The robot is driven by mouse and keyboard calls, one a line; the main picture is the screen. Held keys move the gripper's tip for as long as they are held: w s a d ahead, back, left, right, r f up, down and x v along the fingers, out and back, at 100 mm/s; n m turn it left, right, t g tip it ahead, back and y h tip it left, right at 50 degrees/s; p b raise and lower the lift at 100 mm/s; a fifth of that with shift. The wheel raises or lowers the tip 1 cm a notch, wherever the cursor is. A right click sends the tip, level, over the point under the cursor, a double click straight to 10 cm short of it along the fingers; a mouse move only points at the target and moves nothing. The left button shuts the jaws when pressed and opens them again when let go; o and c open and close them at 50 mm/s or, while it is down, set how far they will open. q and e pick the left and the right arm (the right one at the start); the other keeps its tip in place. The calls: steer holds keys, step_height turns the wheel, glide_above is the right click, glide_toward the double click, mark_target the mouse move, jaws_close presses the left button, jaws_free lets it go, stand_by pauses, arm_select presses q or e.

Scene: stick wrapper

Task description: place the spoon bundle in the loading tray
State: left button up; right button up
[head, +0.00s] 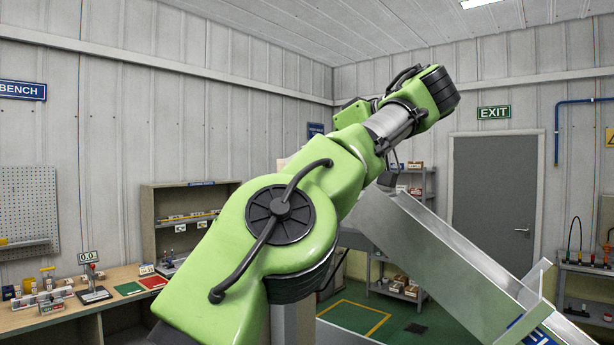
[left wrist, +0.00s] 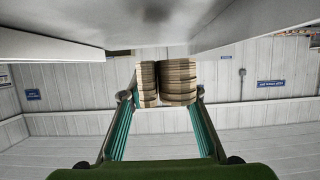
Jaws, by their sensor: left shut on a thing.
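In the left wrist view, my left gripper (left wrist: 162,98) has its teal-lined fingers shut on the spoon bundle (left wrist: 178,82). The bundle is brown and tan, with stacked bands, and shows as two side-by-side columns between the fingertips. In the head view, my green left arm reaches from the lower left to the upper right; its fingers and the bundle cannot be made out there. A long, sloping grey metal trough (head: 455,250) lies right of the arm. It may be the loading tray, but I cannot tell. My right gripper is not in view.
A wooden workbench (head: 120,294) with small items stands at the left. Shelves (head: 585,266) stand at the far right, near a grey door (head: 494,195). Grey surfaces (left wrist: 250,22) fill the top of the left wrist view. My arm hides much of the middle.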

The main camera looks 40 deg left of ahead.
arm_select(q)
steer(key=shift+f, duration=0.8)
steer(key=shift+a+f, duration=0.2)
steer(key=shift+f, duration=0.45)
steer(key=shift+d, duration=0.1)
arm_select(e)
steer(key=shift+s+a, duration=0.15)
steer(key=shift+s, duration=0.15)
arm_select(q)
steer(key=shift+d, duration=0.1)
steer(key=shift+f, duration=0.1)
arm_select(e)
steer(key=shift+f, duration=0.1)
arm_select(q)
steer(key=shift+f, duration=0.1)
steer(key=o, duration=1.1)
